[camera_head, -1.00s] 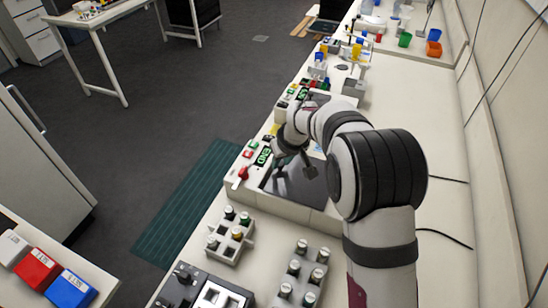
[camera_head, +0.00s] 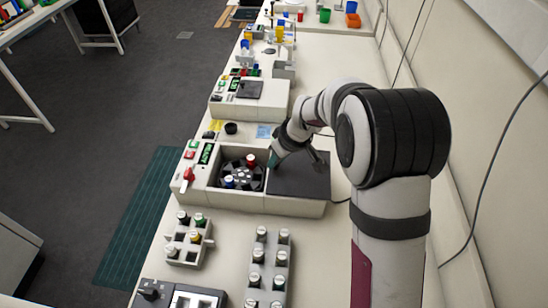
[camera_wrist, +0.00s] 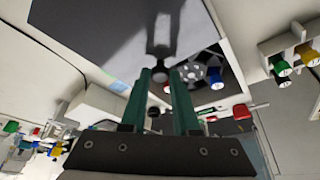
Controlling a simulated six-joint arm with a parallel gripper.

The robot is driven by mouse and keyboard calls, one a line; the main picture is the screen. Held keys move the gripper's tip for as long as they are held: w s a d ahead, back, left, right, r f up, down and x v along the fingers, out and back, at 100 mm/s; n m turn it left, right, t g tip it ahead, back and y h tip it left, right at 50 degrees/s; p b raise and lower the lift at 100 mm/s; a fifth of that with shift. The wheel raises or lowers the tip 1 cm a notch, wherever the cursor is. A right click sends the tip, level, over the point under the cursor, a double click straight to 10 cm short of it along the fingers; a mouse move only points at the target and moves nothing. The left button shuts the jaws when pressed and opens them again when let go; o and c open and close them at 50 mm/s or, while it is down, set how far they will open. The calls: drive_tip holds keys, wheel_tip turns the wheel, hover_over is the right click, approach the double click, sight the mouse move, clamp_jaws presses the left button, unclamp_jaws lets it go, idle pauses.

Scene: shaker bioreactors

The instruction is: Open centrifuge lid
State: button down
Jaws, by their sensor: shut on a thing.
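The centrifuge (camera_head: 245,203) is a white box on the bench with a red lever and a green display at its left end. Its dark flat lid (camera_head: 300,184) lies over the right half of the box. The left half is uncovered and shows the rotor (camera_head: 243,175), with red-, blue- and white-capped tubes. The lid also fills the upper part of the wrist view (camera_wrist: 95,25), with the rotor (camera_wrist: 205,72) beside it. My gripper (camera_head: 275,160) is at the lid's left part.
A grey tube rack (camera_head: 185,240) and a longer rack (camera_head: 266,270) with several capped tubes stand in front. A second device (camera_head: 240,105) with a dark cover stands behind. The bench to the right, towards the wall, is mostly clear.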

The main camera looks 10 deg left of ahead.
drive_tip(key=c, duration=0.7)
unclamp_jaws()
drive_tip(key=shift+o, duration=0.2)
drive_tip(key=shift+r, duration=0.1)
drive_tip(key=v, duration=1.5)
drive_tip(key=shift+r, duration=0.3)
drive_tip(key=shift+s, duration=0.1)
drive_tip(key=s+d+f+m+g, duration=0.1)
drive_tip(key=s+d+m, duration=0.1)
drive_tip(key=s+m, duration=0.3)
drive_tip(key=s+d+f+m+g+h, duration=0.1)
drive_tip(key=s+d+f+m, duration=0.1)
drive_tip(key=s, duration=1.2)
drive_tip(key=s+d+f+m+g, duration=0.1)
drive_tip(key=s+d+m, duration=0.2)
drive_tip(key=s+m, duration=0.4)
drive_tip(key=s, duration=0.3)
drive_tip(key=shift+s+d+f+m, duration=0.15)
drive_tip(key=shift+d+f+m, duration=0.05)
drive_tip(key=shift+m, duration=0.1)
